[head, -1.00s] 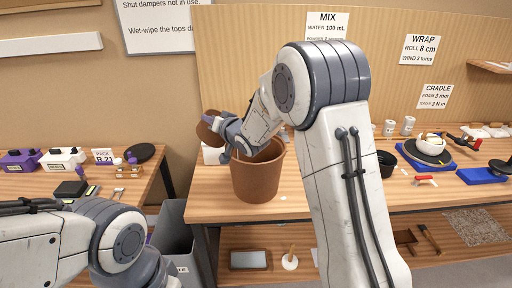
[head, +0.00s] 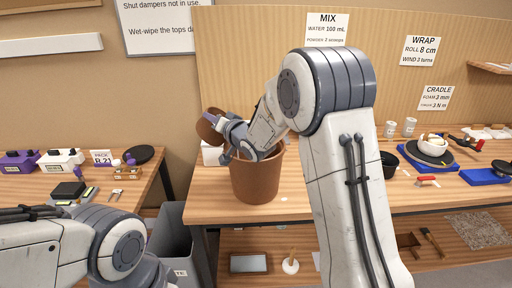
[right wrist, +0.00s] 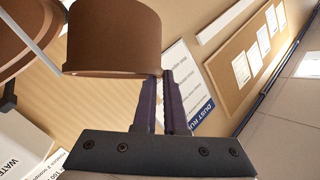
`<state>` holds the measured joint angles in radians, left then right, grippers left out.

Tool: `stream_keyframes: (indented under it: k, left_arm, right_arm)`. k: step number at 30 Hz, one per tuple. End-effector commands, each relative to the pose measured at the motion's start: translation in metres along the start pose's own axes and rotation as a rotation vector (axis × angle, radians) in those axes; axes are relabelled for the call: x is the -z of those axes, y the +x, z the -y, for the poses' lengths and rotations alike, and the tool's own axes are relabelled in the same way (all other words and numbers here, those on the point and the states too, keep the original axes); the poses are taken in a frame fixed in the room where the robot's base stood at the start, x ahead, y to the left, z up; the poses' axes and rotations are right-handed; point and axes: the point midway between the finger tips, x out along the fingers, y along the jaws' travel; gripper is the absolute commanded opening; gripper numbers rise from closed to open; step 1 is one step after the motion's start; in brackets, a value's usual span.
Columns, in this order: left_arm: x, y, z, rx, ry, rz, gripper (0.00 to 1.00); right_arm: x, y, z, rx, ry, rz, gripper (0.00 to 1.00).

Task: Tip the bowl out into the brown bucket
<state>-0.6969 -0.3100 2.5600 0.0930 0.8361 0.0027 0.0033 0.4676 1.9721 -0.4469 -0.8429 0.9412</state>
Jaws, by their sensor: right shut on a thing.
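The brown bowl (head: 206,128) is turned on its side just above and left of the brown bucket (head: 256,182), which stands upright on the bench. My right gripper (head: 217,122) is shut on the bowl's rim. In the right wrist view the bowl (right wrist: 114,38) sits at the tips of the dark fingers (right wrist: 163,88). The inside of the bowl and the contents of the bucket cannot be seen; my right wrist covers part of the bucket's mouth. My left arm is at the lower left, and its gripper does not show.
A white container (head: 211,155) stands close behind the bucket on its left. A dark cup (head: 388,164) is right of my right arm. A grey bin (head: 178,232) stands in the gap between the benches. Bare bench top lies in front of the bucket.

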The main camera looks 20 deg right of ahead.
Motion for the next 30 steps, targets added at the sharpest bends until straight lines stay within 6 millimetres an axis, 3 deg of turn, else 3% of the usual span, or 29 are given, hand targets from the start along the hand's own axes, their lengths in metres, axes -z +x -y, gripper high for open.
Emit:
stream_keyframes:
  k: [1,30]
  left_arm:
    - [0.000,0.001,0.000,0.000,0.000,0.000,0.50]
    - [-0.002,0.030,0.002,0.000,0.000,0.000,0.50]
  right_arm:
    - [-0.009,-0.001,-0.010,-0.025,0.009,0.020,0.00]
    - [-0.006,-0.004,-0.027,0.037,0.104,-0.053,0.00]
